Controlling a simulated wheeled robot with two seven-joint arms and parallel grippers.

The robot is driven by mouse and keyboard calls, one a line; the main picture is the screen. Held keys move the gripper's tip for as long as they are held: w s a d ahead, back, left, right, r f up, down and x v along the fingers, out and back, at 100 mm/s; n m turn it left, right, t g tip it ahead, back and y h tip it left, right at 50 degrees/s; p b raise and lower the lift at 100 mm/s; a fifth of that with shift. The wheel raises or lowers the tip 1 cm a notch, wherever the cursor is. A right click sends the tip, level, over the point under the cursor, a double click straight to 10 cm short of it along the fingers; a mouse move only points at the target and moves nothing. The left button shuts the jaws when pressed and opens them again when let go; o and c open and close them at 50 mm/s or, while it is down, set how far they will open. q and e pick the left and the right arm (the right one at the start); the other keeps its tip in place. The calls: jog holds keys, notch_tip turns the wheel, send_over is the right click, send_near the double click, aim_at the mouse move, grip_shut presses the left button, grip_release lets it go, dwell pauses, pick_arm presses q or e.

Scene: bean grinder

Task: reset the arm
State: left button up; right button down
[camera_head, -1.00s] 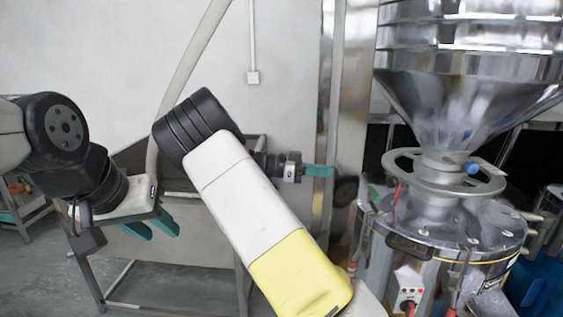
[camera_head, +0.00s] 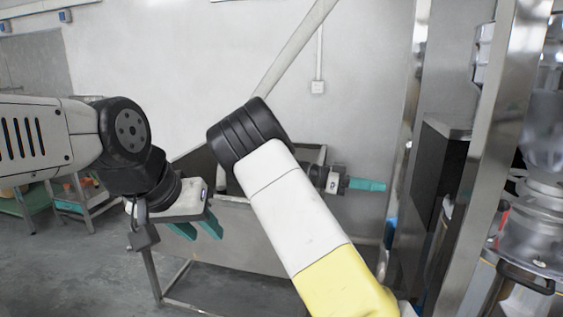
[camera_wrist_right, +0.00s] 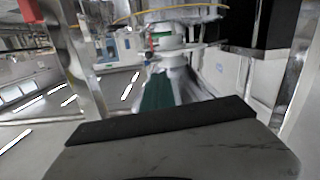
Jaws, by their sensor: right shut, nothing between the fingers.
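My left gripper (camera_head: 196,230) is at the left in the head view, with two teal fingers pointing down and a gap between them. It is open and empty, in front of a grey metal bin. My right arm (camera_head: 300,215) crosses the middle of the view, white and yellow with a black joint. My right gripper (camera_head: 368,185) is beyond it, pointing right, with its teal fingers shut and empty. The shut teal fingers also show in the right wrist view (camera_wrist_right: 158,92). The steel grinder (camera_head: 540,225) is at the right edge, cut off and partly behind a post.
A steel post (camera_head: 490,150) stands between the right gripper and the grinder. The grey metal bin (camera_head: 275,240) on legs stands behind my arms. Grey floor (camera_head: 70,275) is open at the lower left.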

jog(key=s+f+n+t+y, duration=0.1)
jog(key=s+f+n+y, duration=0.65)
jog(key=s+y, duration=0.45)
jog(key=s+a+r+n+t+y, duration=0.6)
jog(key=s+a+r+n+t, duration=0.2)
jog(key=s+a+r+n, duration=0.2)
jog(key=shift+s+a+r+n+t+y, duration=0.3)
jog(key=shift+s+r+n+t+y, duration=0.1)
jog(key=shift+s+n, duration=0.7)
